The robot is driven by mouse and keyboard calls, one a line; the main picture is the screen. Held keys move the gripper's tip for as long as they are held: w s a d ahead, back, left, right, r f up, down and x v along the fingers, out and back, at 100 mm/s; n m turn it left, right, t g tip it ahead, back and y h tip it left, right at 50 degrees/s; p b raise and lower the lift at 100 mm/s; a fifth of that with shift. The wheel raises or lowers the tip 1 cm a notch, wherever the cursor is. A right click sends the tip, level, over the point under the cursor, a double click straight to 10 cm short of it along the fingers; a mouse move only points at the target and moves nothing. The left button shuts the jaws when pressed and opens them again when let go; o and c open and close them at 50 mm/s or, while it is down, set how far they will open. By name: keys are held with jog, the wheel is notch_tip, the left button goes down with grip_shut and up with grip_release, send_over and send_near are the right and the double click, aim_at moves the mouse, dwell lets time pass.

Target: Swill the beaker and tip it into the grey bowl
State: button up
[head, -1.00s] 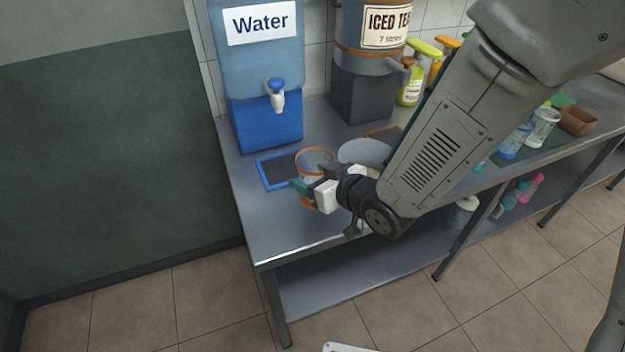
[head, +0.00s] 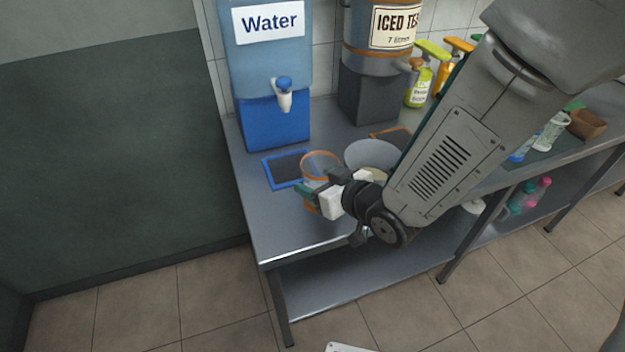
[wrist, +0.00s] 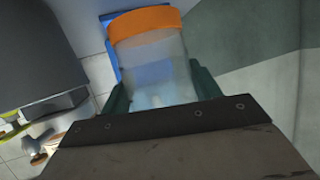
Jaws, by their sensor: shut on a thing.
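The beaker (head: 319,165) is a clear cup with an orange rim and an orange base. In the head view it is above the counter in front of the water dispenser, and it also fills the middle of the wrist view (wrist: 150,65). My gripper (head: 318,190) is shut around the beaker's sides, with a green finger on each side of it in the wrist view. The beaker looks close to upright. The grey bowl (head: 365,153) stands just right of the beaker on the counter, partly hidden by my arm. I cannot tell whether the beaker holds liquid.
A blue water dispenser (head: 272,120) with a tap stands behind, over a blue-edged mat (head: 270,172). An iced tea urn (head: 378,60) on a dark block stands right of it. The counter's front left (head: 272,228) is clear.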

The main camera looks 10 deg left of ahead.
jog(key=shift+w+d, duration=0.2)
jog(key=shift+d, duration=0.1)
jog(key=shift+w+a, duration=0.55)
jog(key=shift+w, duration=0.25)
jog(key=shift+s+a, duration=0.55)
jog(key=shift+a, duration=0.3)
jog(key=shift+a, duration=0.1)
